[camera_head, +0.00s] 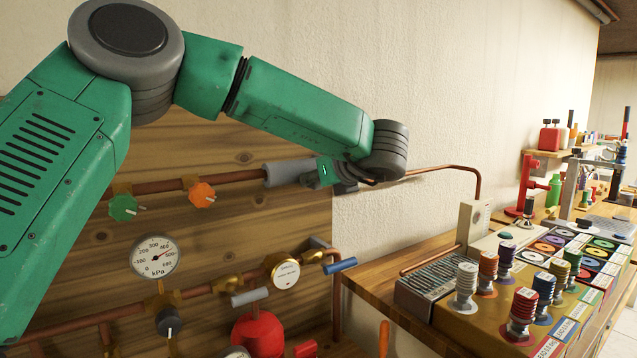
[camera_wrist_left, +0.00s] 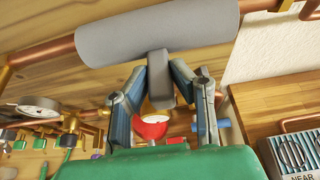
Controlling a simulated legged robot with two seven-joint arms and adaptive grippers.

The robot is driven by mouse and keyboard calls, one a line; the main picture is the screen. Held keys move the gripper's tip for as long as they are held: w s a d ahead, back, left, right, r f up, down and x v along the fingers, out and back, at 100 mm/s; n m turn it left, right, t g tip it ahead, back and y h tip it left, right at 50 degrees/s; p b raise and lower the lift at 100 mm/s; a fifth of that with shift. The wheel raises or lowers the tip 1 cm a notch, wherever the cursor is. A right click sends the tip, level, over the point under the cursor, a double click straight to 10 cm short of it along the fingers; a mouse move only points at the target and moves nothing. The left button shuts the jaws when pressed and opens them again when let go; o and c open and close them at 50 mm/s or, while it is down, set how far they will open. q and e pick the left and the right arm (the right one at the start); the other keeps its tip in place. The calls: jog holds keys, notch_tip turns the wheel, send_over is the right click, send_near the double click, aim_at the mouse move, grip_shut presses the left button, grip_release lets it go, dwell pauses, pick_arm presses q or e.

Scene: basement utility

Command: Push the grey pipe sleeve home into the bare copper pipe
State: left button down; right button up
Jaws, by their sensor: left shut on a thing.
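The grey pipe sleeve (camera_head: 282,173) is a thick tube in line with the upper copper pipe (camera_head: 235,180) on the wooden board. In the left wrist view the sleeve (camera_wrist_left: 150,34) crosses the top, with copper pipe (camera_wrist_left: 45,48) meeting its left end and more copper (camera_wrist_left: 262,5) at its right end. How deep either pipe goes inside is hidden. A grey tab (camera_wrist_left: 159,68) sticks out from the sleeve. My left gripper (camera_head: 330,174) is shut on this tab, seen between its fingers (camera_wrist_left: 158,85) in the wrist view. My right gripper is not in view.
Orange (camera_head: 202,195) and green (camera_head: 124,207) valve knobs sit left on the pipe. A pressure gauge (camera_head: 154,257), a lower pipe and a red vessel (camera_head: 258,334) are below. Right is a bench with a grey slotted block (camera_head: 440,282) and several coloured ribbed posts.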

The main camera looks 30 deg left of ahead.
pick_arm(q)
jog(key=shift+w+a+f, duration=0.1)
jog(key=shift+w+a, duration=0.05)
jog(key=shift+a, duration=0.75)
jog(key=shift+w+a+r, duration=0.1)
jog(key=shift+w+r, duration=0.05)
jog(key=shift+r, duration=0.05)
